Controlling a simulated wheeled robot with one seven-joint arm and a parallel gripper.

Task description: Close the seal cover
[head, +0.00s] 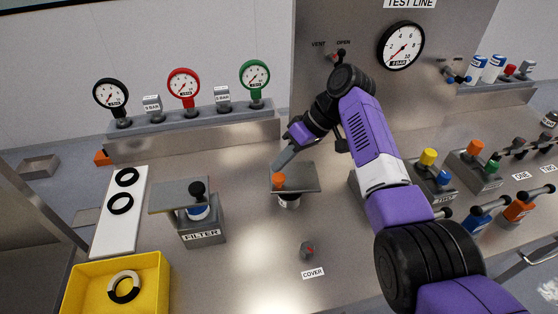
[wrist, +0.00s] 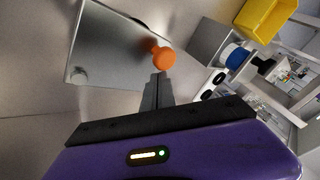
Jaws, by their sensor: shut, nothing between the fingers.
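The seal cover appears to be the flat grey plate (head: 304,177) with an orange knob (head: 279,180), near the middle of the bench. It lies over a small round body (head: 289,201), which it partly hides. In the wrist view the plate (wrist: 112,50) fills the upper left, with the orange knob (wrist: 162,57) at its right edge. My gripper (head: 280,165) is shut and empty, its fingertips close to the orange knob. In the wrist view the fingers (wrist: 159,78) point at the knob from below. I cannot tell whether they touch it.
A block labelled FILTER (head: 201,228) with its own plate stands to the left. A yellow bin (head: 150,270) holds a ring at the front left. A small knob labelled COVER (head: 307,250) is in front. Gauges (head: 184,83) line the back. Bench between is clear.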

